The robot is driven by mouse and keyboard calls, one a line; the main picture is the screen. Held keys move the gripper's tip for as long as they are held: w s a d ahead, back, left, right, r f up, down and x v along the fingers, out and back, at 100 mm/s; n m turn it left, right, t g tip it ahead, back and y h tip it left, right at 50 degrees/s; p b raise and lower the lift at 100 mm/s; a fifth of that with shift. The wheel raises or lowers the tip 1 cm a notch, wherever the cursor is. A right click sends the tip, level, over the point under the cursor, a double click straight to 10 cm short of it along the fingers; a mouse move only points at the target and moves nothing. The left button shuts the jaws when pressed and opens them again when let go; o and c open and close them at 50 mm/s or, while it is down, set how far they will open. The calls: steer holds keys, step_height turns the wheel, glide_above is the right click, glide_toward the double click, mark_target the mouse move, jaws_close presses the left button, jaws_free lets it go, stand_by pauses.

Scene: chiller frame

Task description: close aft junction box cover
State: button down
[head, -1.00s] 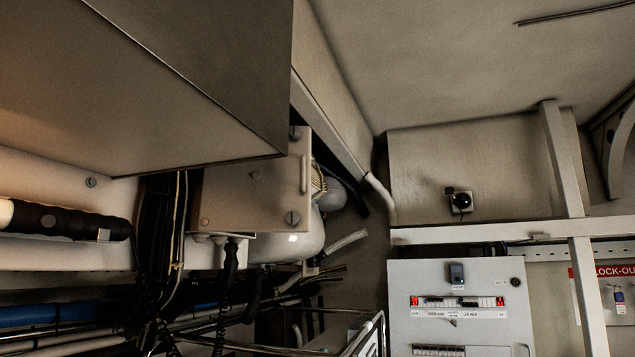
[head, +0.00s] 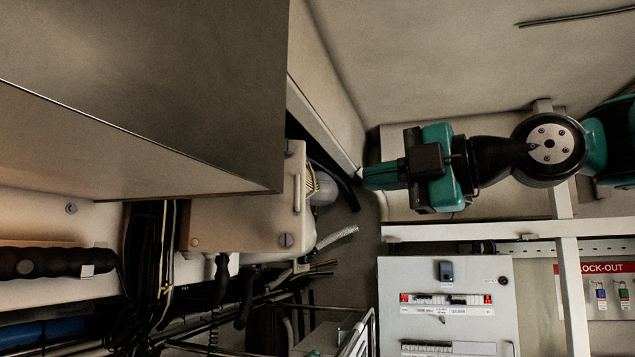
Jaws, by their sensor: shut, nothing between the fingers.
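A beige junction box cover (head: 255,205), a flat plate with corner screws and a small bar handle on its right edge, shows below the large metal housing. Its upper left part is hidden by that housing. Yellowish wires (head: 313,184) show just past its right edge, so the cover appears to stand open, though its hinge side cannot be made out. My gripper (head: 366,177), teal and black, reaches in from the right. It is shut and empty, to the right of the cover and apart from it in the picture.
The large metal housing (head: 140,110) overhangs the upper left. Hoses and cables (head: 150,270) crowd the area below it. A grey electrical cabinet (head: 445,290) and a pale post (head: 570,270) stand at the right. A gap lies between gripper and cover.

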steer(key=w+d+p+x, duration=0.1)
steer(key=w+p+x, duration=0.1)
steer(key=p+x, duration=0.6)
steer(key=shift+w+r+x, duration=0.25)
steer(key=shift+r+x, duration=0.1)
steer(key=shift+x, duration=1.85)
steer(key=shift+w+d+n, duration=0.1)
steer(key=shift+d+n, duration=0.05)
steer(key=shift+n, duration=0.15)
